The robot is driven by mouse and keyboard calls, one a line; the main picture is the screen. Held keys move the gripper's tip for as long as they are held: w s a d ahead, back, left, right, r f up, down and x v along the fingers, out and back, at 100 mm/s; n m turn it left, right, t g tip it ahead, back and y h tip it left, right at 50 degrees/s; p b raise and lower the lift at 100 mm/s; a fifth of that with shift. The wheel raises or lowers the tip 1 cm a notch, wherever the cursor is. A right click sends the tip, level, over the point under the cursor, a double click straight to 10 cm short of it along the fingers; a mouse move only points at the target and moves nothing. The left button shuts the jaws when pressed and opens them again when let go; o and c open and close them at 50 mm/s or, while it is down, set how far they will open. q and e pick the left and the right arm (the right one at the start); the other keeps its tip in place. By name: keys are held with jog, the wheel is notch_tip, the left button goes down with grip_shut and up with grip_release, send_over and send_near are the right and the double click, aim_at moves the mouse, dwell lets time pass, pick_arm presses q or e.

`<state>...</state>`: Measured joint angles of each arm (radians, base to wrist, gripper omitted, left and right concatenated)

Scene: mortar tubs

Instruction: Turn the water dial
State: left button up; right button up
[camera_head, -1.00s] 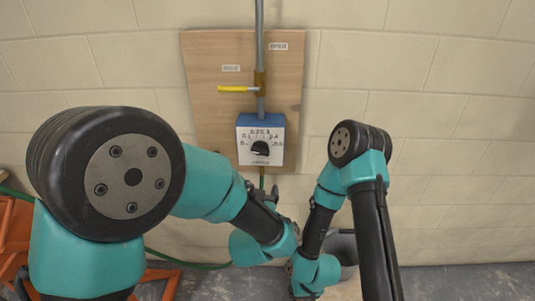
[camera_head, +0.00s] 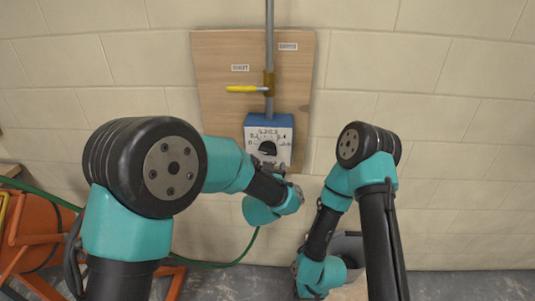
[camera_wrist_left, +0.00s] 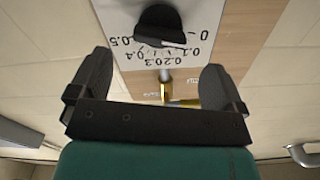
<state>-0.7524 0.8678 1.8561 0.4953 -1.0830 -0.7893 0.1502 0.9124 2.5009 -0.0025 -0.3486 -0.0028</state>
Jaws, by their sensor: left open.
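The water dial is a black knob (camera_head: 268,148) on the white scaled face of a blue box (camera_head: 270,119), mounted on a wooden board (camera_head: 220,65). Its pointer direction is hard to read in the head view. My left gripper (camera_head: 270,165) is just below the knob, partly covering the lower part of the face. In the left wrist view the open fingers (camera_wrist_left: 155,78) are spread apart with nothing between them. The knob (camera_wrist_left: 160,25) is ahead of them, apart from both fingers. My right gripper is not visible.
A pipe (camera_head: 269,45) with a yellow-handled valve (camera_head: 245,89) runs above the box. A green hose (camera_head: 235,262) hangs below and curves left. An orange frame (camera_head: 30,240) stands at lower left. A grey bucket (camera_head: 351,244) is on the floor behind my right arm.

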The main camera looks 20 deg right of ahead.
aim_at(267, 154)
pick_arm(q)
jog(key=x, duration=0.6)
jog(key=shift+w+d, duration=0.1)
jog(key=shift+w, duration=0.15)
jog(key=shift+c, duration=0.2)
jog(key=c, duration=0.9)
